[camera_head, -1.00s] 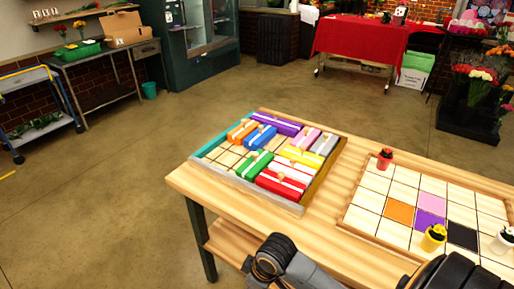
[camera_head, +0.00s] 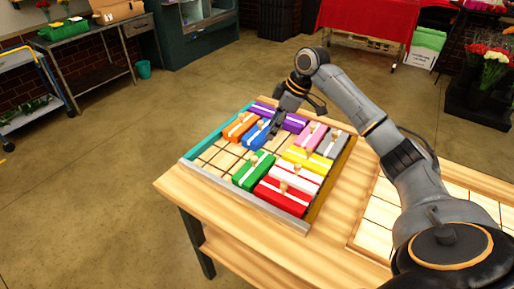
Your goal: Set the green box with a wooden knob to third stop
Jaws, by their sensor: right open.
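The green box (camera_head: 252,172) with a white stripe and a small wooden knob lies in the front middle of the gridded tray (camera_head: 208,171). Bare cells show to its left. The red box (camera_head: 281,196) and the white box (camera_head: 297,178) lie to its right. My right gripper (camera_head: 272,134) points down over the tray, beside the blue box (camera_head: 254,135) and behind the green box, apart from the green box. It is open and appears empty; its fingertips are small and dark, so contact with the blue box cannot be told. My left gripper is out of view.
The tray also holds orange (camera_head: 240,126), purple (camera_head: 294,122), pink (camera_head: 310,135), yellow (camera_head: 307,158) and grey boxes (camera_head: 332,144). The wooden tabletop (camera_head: 240,226) in front of the tray is clear.

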